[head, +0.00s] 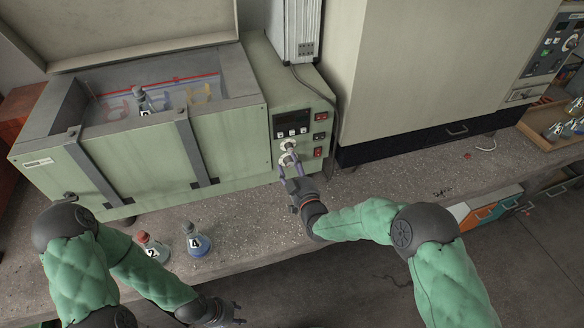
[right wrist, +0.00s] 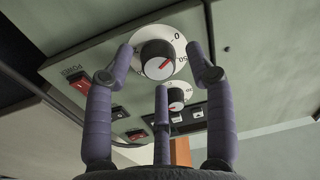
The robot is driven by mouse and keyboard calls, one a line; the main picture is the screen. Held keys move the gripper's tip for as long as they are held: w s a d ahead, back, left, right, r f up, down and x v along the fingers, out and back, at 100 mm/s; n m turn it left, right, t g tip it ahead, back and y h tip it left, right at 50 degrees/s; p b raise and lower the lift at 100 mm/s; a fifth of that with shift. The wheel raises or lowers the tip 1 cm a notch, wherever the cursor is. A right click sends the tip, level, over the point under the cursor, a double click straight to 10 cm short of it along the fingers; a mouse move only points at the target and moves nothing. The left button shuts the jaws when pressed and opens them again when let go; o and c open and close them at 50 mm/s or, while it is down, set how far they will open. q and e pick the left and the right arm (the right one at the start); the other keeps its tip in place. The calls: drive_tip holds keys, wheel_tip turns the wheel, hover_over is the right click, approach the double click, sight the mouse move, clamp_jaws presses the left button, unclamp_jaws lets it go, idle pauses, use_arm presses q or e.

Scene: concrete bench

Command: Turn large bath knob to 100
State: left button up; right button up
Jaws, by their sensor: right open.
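The large bath knob (right wrist: 157,62) is white and black, with a red pointer line, on a white dial marked with numbers including 0 and 50. It sits on the bath's control panel (head: 292,122); in the head view my right gripper partly covers it. My right gripper (right wrist: 160,80) is open, its three purple fingers spread around the large knob's dial. I cannot see clear contact. A smaller knob (right wrist: 177,97) sits on the same panel. My left gripper (head: 238,312) is low in the head view, away from the bath, with fingers apart and empty.
The green bath (head: 130,155) has its lid raised and holds a flask (head: 142,100). Flask 2 (head: 154,250) and flask 4 (head: 198,244) stand on the bench in front. Red switches (head: 318,152) sit beside the knobs.

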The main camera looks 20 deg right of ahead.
clamp_jaws()
